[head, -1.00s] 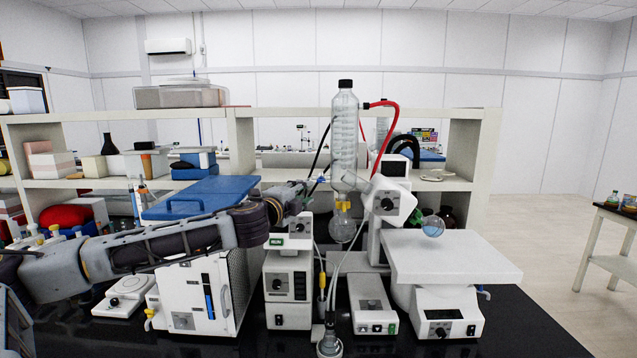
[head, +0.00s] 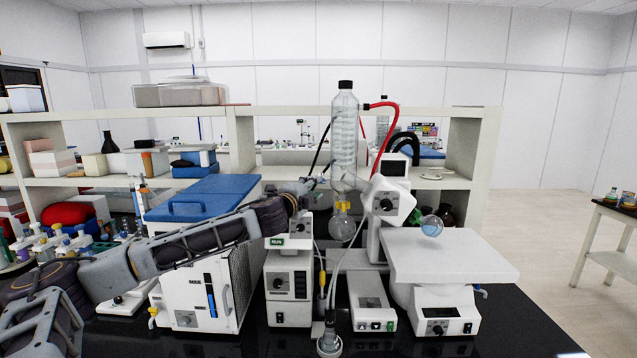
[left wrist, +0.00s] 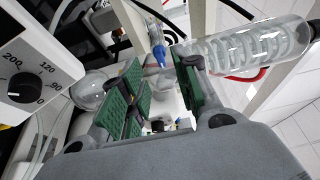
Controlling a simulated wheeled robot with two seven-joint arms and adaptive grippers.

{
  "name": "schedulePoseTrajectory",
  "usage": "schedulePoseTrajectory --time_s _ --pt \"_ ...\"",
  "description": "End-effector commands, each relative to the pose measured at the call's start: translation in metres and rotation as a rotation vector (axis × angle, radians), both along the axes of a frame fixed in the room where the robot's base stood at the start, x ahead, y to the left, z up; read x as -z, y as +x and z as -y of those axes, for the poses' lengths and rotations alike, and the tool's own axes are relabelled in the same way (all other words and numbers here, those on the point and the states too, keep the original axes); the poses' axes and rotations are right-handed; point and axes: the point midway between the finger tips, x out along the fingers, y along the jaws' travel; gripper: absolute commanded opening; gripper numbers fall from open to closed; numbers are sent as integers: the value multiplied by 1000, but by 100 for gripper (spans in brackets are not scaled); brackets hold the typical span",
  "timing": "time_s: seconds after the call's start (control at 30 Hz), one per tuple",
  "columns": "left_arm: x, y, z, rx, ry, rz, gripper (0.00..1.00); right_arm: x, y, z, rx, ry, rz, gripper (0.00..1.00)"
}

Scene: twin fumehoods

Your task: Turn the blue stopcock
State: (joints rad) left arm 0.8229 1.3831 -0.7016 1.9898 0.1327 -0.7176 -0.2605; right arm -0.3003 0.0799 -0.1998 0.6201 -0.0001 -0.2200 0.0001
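The blue stopcock (left wrist: 159,54) shows in the left wrist view, on a clear glass piece that comes down from the top. It lies in the gap at the fingertips of my left gripper (left wrist: 161,68). The two green-padded fingers stand apart, one on each side, and I cannot tell whether either touches it. In the head view my left gripper (head: 302,190) reaches the left side of the glass condenser (head: 344,135), where the stopcock is too small to make out clearly. My right gripper is not in view.
The coiled condenser (left wrist: 250,45) lies close to the right finger in the wrist view. A round flask (left wrist: 90,90) and a white dial unit (left wrist: 30,70) are on the left.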

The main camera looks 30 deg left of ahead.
Motion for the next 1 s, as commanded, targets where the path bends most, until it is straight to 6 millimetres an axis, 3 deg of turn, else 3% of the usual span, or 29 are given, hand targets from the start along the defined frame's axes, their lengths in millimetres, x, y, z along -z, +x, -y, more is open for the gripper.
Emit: schedulePoseTrajectory --time_s 0.6,1.0 --pt "-1 47 -8 -1 -2 0 31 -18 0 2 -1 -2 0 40" --pt "0 53 -9 0 0 -1 31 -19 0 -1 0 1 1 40"
